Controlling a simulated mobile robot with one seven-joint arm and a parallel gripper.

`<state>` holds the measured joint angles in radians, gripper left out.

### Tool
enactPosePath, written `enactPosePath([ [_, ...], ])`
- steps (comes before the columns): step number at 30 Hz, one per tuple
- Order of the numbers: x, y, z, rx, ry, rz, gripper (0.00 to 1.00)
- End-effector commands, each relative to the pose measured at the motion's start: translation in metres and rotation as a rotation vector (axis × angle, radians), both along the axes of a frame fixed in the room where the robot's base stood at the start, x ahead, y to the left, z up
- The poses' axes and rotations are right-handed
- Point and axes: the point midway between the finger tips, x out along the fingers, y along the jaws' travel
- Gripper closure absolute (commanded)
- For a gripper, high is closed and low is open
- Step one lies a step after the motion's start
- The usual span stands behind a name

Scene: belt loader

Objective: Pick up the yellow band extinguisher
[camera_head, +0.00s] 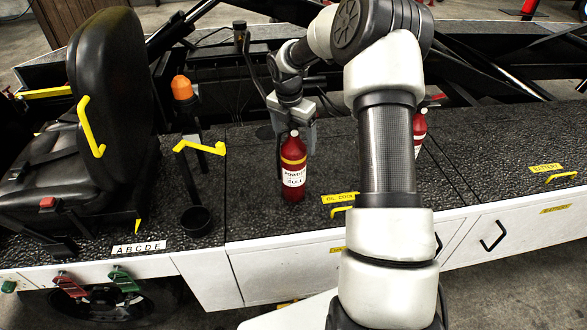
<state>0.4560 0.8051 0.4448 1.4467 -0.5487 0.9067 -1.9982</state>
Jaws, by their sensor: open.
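A red extinguisher (293,182) with a yellow band and a white label stands upright on the dark textured deck near the middle of the view. My gripper (294,133) is directly over and around its top, pointing down. The jaws are open, and the extinguisher's head is partly hidden by them. I cannot tell whether a finger touches it. A second red extinguisher (419,128) stands to the right, mostly hidden behind my arm, so its band cannot be made out.
A black seat (110,90) with yellow handles stands at the left. Black frame bars lie behind. The right deck is mostly clear.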

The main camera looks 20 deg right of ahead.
Motion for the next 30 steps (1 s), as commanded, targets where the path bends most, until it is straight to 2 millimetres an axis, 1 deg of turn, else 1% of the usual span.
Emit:
enactPosePath([
  [3, 0.0, 0.0, 0.0, 0.0, 0.0, 0.0, 0.19],
  [4, 0.0, 0.0, 0.0, 0.0, 0.0, 0.0, 0.2],
  [14, 0.0, 0.0, 0.0, -0.001, 0.001, 0.0, 0.76],
  [15, 0.0, 0.0, 0.0, -0.001, 0.001, 0.0, 0.83],
  [17, 0.0, 0.0, 0.0, -0.001, 0.001, 0.0, 0.93],
  [18, 0.0, 0.0, 0.0, -0.001, 0.001, 0.0, 1.0],
  [19, 0.001, 0.0, 0.003, -0.001, -0.003, 0.0, 1.0],
  [26, 0.001, 0.0, 0.004, -0.002, -0.005, 0.0, 1.0],
  [30, 0.002, -0.001, 0.015, -0.003, -0.006, -0.001, 1.0],
])
